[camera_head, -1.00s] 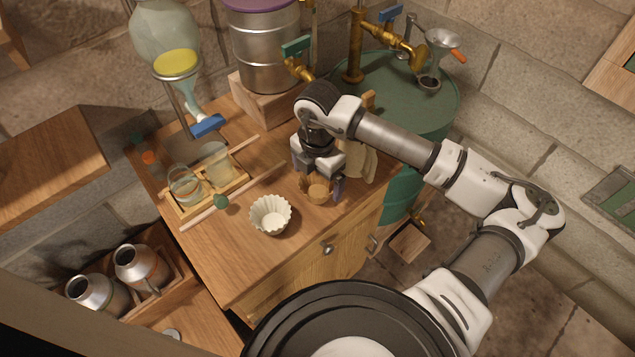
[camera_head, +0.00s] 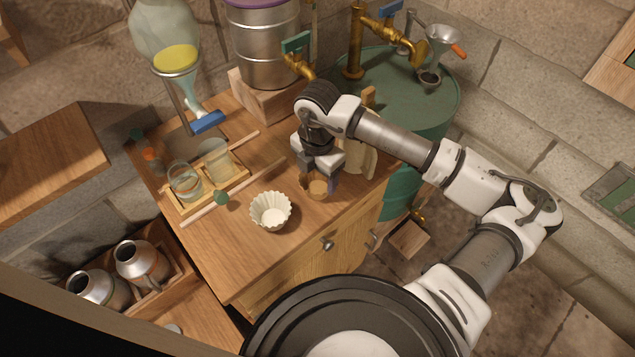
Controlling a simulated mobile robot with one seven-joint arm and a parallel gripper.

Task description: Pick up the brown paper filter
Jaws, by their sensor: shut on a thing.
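The brown paper filter (camera_head: 318,188) is a small tan cup shape on the wooden cabinet top (camera_head: 255,262), near its front right. My gripper (camera_head: 319,186) points down over it and is shut on it. The fingers stand at its left and right sides and hide part of it. I cannot tell whether the filter touches the wood or is just above it. A white fluted paper filter (camera_head: 270,211) stands on the cabinet top to the left of my gripper.
A wooden rack (camera_head: 207,195) with glass beakers and a thin rod lies left. A steel pot (camera_head: 262,48) on a wooden block and a glass separating funnel (camera_head: 172,50) stand behind. A green drum (camera_head: 425,100) stands right. A pale cloth-like item is beside my gripper.

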